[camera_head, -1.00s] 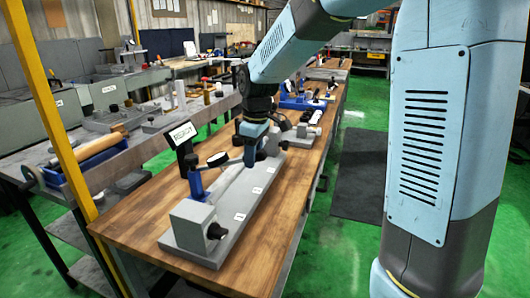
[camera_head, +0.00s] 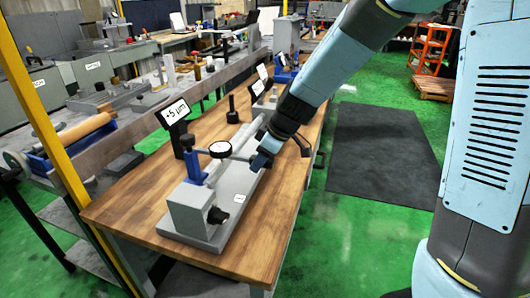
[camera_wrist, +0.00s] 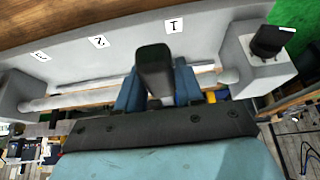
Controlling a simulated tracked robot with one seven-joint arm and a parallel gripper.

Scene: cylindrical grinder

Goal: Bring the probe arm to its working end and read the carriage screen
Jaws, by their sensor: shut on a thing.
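The carriage screen (camera_head: 175,112) stands on a dark post at the bench's left side and reads "+5 µm". A blue carriage post (camera_head: 195,167) below it carries a round dial gauge (camera_head: 220,149). The probe arm (camera_head: 240,157) runs right from there to my gripper (camera_head: 262,158). My gripper is low over the grey grinder bed (camera_head: 238,222). In the wrist view my gripper (camera_wrist: 157,85) has its blue fingers on either side of a dark upright handle (camera_wrist: 154,68), near the label "1" (camera_wrist: 174,26). The fingertip contact is hidden.
The grey headstock block (camera_head: 190,212) with a black knob (camera_head: 217,215) is at the bed's near end. A black upright post (camera_head: 232,108) and another screen (camera_head: 262,72) stand farther back. The wooden bench top (camera_head: 265,235) is bare at the right and front.

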